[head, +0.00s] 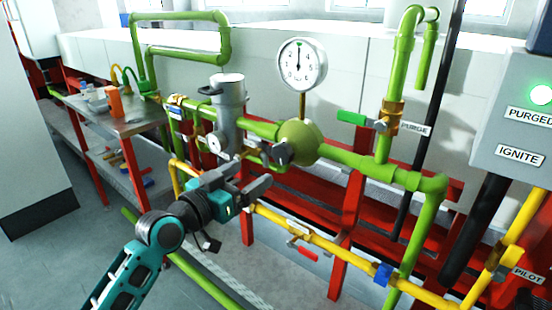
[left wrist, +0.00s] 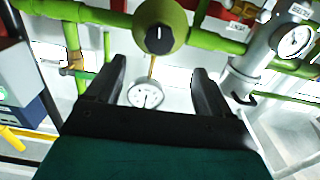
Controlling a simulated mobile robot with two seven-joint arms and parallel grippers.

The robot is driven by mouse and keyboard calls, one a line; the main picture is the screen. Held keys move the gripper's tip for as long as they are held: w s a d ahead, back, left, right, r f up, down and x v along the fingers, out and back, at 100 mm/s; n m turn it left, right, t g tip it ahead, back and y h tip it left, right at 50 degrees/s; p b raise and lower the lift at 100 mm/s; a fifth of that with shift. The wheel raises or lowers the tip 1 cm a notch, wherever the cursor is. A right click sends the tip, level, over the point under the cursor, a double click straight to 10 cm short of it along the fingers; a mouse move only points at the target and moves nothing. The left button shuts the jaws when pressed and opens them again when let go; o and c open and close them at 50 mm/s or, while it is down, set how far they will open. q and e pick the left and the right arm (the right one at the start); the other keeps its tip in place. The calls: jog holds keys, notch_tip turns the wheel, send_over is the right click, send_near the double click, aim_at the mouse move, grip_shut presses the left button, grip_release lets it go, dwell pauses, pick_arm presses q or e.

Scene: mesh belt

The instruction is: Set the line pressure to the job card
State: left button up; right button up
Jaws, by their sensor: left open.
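The large white dial gauge (head: 301,65) stands on a stem above the green round regulator body (head: 300,138); its needle points about straight up. The gauge also shows in the left wrist view (left wrist: 146,95), upside down. A black knob (head: 282,153) with a pale mark (left wrist: 159,33) sits on the front of the regulator. My left gripper (head: 260,167) is open and empty, in front of and a little below-left of the knob in the head view. In the left wrist view the knob lies beyond and between the fingers, apart from them. No job card is readable. My right gripper is not in view.
A grey filter cylinder (head: 229,108) with a small gauge (head: 214,143) stands left of the regulator. A green-handled purge valve (head: 353,118) is to the right. A yellow pipe (head: 330,248) with a red handle (head: 302,252) runs below. A grey control box (head: 515,115) shows a lit green lamp.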

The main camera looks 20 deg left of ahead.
aim_at(280, 155)
pick_arm(q)
jog(key=x, duration=1)
jog(key=shift+c, duration=0.2)
jog(key=c, duration=1)
jog(key=shift+n, duration=0.4)
jog(key=shift+n+p, duration=0.7)
jog(key=shift+n, duration=0.2)
jog(key=shift+n+p, duration=0.75)
jog(key=shift+n, duration=1.25)
jog(key=shift+f, duration=0.1)
